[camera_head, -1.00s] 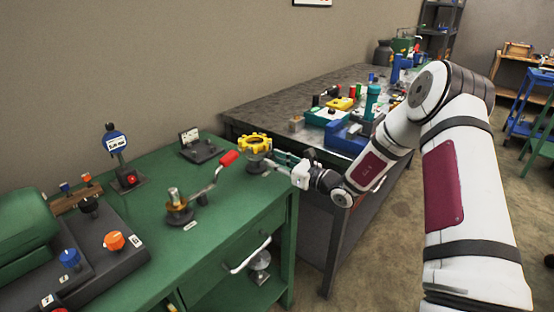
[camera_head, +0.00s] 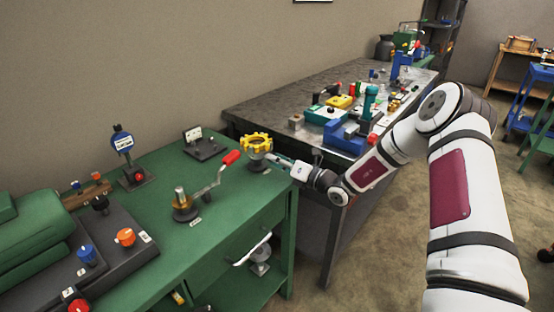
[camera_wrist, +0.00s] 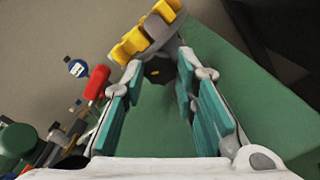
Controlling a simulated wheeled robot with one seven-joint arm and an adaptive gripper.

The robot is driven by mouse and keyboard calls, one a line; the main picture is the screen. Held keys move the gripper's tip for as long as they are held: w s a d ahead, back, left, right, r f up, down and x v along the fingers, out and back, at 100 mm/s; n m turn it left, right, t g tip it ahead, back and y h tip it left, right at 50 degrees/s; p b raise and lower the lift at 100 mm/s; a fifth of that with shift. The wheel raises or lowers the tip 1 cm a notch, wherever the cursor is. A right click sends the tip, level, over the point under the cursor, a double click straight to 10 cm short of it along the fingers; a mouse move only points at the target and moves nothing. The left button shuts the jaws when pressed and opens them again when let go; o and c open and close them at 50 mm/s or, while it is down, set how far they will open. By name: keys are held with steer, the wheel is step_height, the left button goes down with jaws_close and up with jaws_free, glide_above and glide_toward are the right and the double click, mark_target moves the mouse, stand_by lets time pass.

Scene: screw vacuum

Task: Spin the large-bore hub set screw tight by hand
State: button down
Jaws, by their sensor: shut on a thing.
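The yellow lobed wheel (camera_head: 256,142) sits on a grey hub on the green bench, near its far right corner. In the wrist view the yellow wheel (camera_wrist: 150,32) and the grey hub (camera_wrist: 172,46) are at the top. A dark, faceted screw head (camera_wrist: 157,72) shows at the hub's side, between my fingertips. My gripper (camera_head: 275,159) reaches the hub from the right. In the wrist view my gripper (camera_wrist: 158,73) has its teal-padded fingers closed around the screw head. The screw's shaft is hidden, so its depth in the hub cannot be told.
A crank with a red handle (camera_head: 230,158) stands on the green bench (camera_head: 160,220), left of the hub. A blue round sign (camera_head: 122,140) and a dark panel with knobs (camera_head: 120,255) are further left. A cluttered grey table (camera_head: 262,105) stands behind.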

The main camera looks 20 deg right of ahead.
steer(key=shift+f, duration=0.1)
stand_by(0.3)
steer(key=c, duration=1.3)
jaws_free()
steer(key=v, duration=1.2)
